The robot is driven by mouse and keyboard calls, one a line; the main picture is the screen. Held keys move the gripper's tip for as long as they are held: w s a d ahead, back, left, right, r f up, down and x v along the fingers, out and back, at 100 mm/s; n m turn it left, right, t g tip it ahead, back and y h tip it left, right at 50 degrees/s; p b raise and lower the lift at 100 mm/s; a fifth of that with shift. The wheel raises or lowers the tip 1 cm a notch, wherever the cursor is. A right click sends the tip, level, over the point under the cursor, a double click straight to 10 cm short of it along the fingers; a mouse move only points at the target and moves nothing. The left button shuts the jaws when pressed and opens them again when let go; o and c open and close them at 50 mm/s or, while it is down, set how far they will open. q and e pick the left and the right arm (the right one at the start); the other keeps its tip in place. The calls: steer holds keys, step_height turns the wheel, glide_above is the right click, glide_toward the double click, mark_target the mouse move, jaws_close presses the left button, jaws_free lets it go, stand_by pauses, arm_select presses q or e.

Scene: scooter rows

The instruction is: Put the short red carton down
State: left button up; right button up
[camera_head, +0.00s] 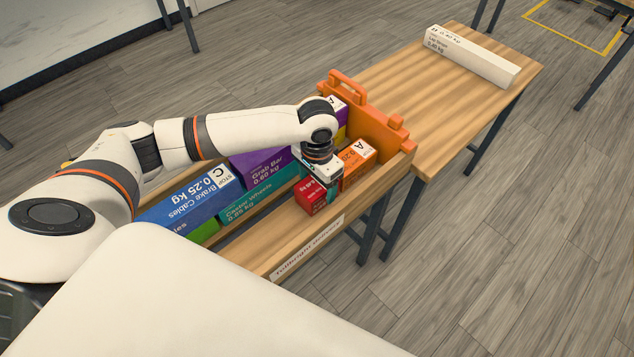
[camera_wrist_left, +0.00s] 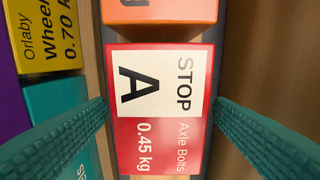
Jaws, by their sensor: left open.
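The short red carton (camera_head: 311,197) stands in the front lane of the wooden rack, beside an orange carton (camera_head: 357,167). In the left wrist view its top (camera_wrist_left: 160,125) reads "STOP A Axle Bolts 0.45 kg". My left gripper (camera_head: 324,182) is above the carton, pointing down. In the wrist view its two teal fingers (camera_wrist_left: 160,105) are open, one on each side of the carton, close to its sides; I cannot tell whether they touch. The hand hides part of the carton in the head view. My right gripper is not in view.
The rack (camera_head: 337,228) also holds a blue carton (camera_head: 190,203), a teal carton (camera_head: 257,203) and a purple carton (camera_head: 262,168). An orange divider (camera_head: 368,127) closes its far end. A table (camera_head: 460,95) beyond bears a long white box (camera_head: 470,58).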

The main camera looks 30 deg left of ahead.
mark_target(317, 183)
arm_select(q)
step_height(317, 183, up, 11)
steer(key=p, duration=0.1)
steer(key=shift+r, duration=0.15)
stand_by(1.4)
